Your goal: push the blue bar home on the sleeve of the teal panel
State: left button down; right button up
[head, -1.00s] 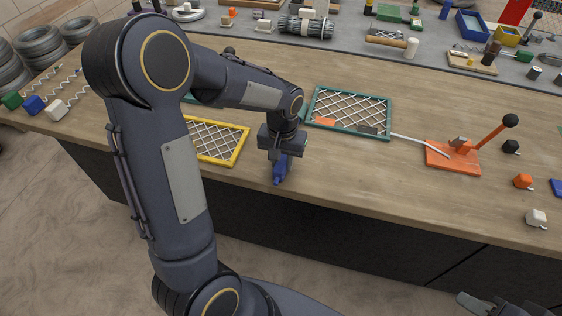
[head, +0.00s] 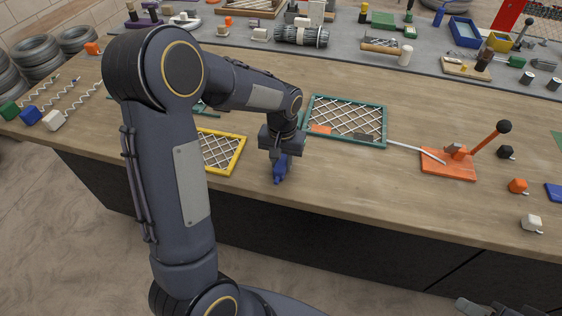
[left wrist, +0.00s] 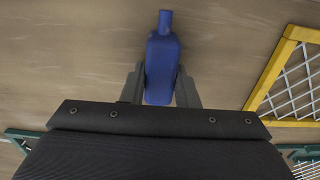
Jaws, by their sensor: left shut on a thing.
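My left gripper (head: 282,152) is shut on a blue bar (head: 280,173), held pointing down over the bench near its front edge. In the left wrist view the bar (left wrist: 162,65) sits between both fingers (left wrist: 160,88), its narrow end pointing away. Its contact with the bench cannot be told. The teal panel (head: 385,128), a frame with wire mesh, lies just right of and behind the gripper, apart from the bar. An orange piece and a dark grey piece lie at its near side. I cannot make out the sleeve. Part of my right gripper (head: 478,305) shows at the bottom right, cut off.
A yellow mesh panel (head: 238,155) lies close left of the gripper, partly behind my arm. A grey strip (head: 408,147) runs from the teal panel to an orange lever base (head: 448,165). Small blocks lie at the right. The front middle of the bench (head: 370,190) is clear.

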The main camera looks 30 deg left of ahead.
pick_arm(q)
jog(key=shift+w+a+p, duration=0.2)
jog(key=shift+w+a, duration=0.05)
jog(key=shift+w, duration=0.65)
jog(key=shift+w+a+p, duration=0.2)
jog(key=shift+w, duration=0.65)
jog(key=c, duration=1.1)
grip_release()
jog(key=shift+o, duration=0.2)
notch_tip(320, 180, up, 7)
jog(key=shift+r, duration=0.45)
